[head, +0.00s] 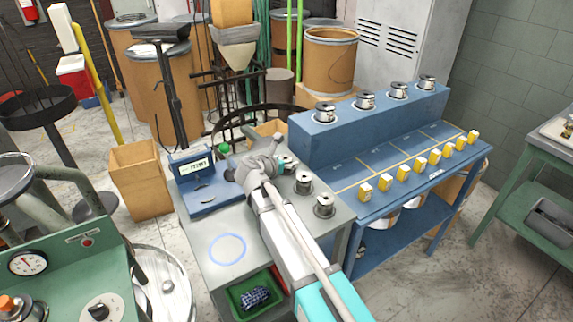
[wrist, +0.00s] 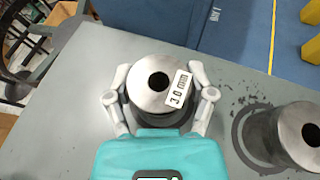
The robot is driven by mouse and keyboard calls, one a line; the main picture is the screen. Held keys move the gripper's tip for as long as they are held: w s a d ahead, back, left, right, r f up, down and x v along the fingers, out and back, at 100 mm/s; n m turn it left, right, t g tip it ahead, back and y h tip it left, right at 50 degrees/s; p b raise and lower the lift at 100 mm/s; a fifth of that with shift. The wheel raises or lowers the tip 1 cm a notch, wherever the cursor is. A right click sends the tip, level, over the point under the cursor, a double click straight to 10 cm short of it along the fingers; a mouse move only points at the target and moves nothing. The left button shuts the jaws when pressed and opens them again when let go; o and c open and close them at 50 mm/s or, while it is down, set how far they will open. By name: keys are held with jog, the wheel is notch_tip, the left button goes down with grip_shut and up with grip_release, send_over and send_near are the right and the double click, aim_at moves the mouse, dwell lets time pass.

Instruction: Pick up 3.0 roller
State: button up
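The roller (wrist: 148,96) labelled "3.0 mm" is a short silver cylinder with a dark centre hole, its white label on the top right of its face. My gripper (wrist: 159,74) is around it in the wrist view, one finger at each side, close against its sides. I cannot tell whether the fingers press on it or leave a small gap. In the head view my gripper (head: 279,164) is over the grey table (head: 205,262), at the far end of a short row of rollers, and partly hides this roller (head: 290,161).
A neighbouring roller (wrist: 274,138) stands close on the right; another roller (head: 325,205) stands nearer the front.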

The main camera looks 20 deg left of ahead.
aim_at(287, 157)
grip_shut()
jog(key=shift+r, duration=0.2)
notch_tip(287, 157, up, 3)
jog(key=p, duration=0.3)
jog(key=shift+f, duration=0.1)
jog(key=s+d+r+p, duration=0.1)
jog(key=s+r+p, duration=0.8)
jog(key=s, duration=0.5)
jog(key=shift+r+p, duration=0.4)
jog(key=shift+p, duration=0.1)
jog(key=shift+d, duration=0.1)
